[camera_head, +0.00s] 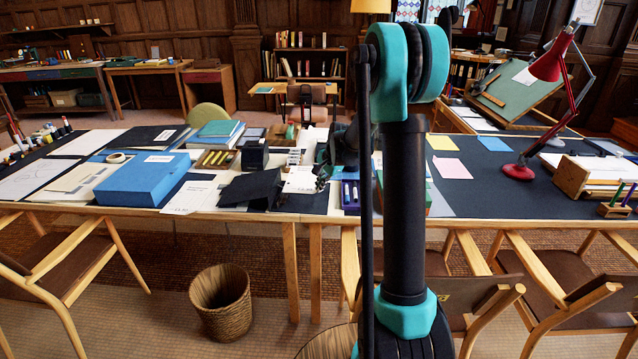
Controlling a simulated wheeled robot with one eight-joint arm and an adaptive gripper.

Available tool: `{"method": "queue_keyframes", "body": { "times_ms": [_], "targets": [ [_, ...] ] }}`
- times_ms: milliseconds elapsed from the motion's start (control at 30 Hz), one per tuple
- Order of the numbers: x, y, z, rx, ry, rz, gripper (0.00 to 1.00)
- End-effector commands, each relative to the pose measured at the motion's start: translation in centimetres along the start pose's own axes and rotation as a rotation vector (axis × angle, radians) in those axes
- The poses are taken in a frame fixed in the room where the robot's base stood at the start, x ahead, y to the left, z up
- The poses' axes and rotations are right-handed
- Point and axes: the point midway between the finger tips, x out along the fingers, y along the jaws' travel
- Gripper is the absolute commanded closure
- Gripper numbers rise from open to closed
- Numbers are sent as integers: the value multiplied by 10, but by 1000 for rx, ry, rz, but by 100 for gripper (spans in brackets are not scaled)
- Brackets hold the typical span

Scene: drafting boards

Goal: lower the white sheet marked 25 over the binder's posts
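A small white sheet (300,181) with tiny dark print lies or hangs at the middle of the near table; I cannot read its number. Another printed white sheet (190,197) lies to its left. A dark folder-like object (250,187) sits between them, its near side tilted; I cannot tell whether it is the binder, and no posts can be made out. My gripper (324,168) is dark and small, just right of the middle sheet and partly hidden by my arm. Whether its fingers are open, or touch the sheet, cannot be seen.
A blue box (142,178) and stacked blue books (219,131) stand on the left. A dark block (255,154) stands behind the folder-like object. A red lamp (520,170) stands on the right, near pink paper (452,168). Chairs and a wicker basket (221,302) are in front.

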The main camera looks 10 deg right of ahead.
Motion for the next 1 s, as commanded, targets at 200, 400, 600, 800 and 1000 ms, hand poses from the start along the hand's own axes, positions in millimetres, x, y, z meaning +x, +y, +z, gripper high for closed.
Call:
{"method": "queue_keyframes", "body": {
  "times_ms": [200, 400, 600, 800, 1000],
  "targets": [
    [15, 7, 0, 0, 0, 0, 100],
    [28, 12, 0, 0, 0, 0, 100],
    [38, 17, 0, 0, 0, 0, 100],
    [42, 18, 0, 0, 0, 0, 100],
    [42, 19, 0, 0, 0, 0, 100]
  ]
}}
